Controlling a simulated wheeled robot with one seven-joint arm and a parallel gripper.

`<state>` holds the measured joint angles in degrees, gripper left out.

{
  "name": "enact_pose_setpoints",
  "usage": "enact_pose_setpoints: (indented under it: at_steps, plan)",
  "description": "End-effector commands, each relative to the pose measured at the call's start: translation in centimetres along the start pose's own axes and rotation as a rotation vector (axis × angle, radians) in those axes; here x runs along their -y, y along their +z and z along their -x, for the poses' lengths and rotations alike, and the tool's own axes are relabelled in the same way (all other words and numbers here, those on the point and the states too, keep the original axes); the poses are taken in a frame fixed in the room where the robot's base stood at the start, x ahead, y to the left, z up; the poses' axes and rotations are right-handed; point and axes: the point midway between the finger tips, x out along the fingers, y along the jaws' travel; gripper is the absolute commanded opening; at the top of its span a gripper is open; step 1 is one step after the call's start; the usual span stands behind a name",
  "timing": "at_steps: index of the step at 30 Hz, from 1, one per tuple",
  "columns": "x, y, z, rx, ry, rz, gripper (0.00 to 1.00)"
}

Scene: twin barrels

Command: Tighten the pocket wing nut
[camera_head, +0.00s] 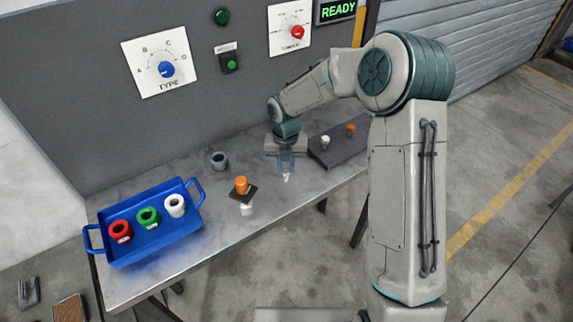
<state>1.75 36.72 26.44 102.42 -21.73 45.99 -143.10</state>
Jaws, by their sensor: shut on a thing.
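My gripper (287,168) points down over the middle of the metal bench, left of the dark board. It is shut on a small pale piece (286,177) that shows at its fingertips. The piece is too small to tell for certain whether it is the wing nut, or whether it touches the bench. An orange cylinder (241,184) stands on a small dark square plate (246,198) left of my gripper, with a white round part (247,210) below the plate. No pocket can be made out clearly.
A blue tray (130,260) holds red, green and white rings at the left. A grey cup (218,160) stands behind the orange cylinder. A dark board (338,150) bears white and orange pieces at the right. A grey panel (75,100) with dials rises behind the bench.

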Motion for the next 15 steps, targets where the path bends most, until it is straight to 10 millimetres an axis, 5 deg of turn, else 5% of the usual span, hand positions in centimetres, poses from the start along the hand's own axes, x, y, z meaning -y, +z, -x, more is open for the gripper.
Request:
enact_pose_setpoints:
  at_steps: [15]
  plan:
    - [-0.09,0.04,-0.05,0.002,0.001,-0.458,0.0]
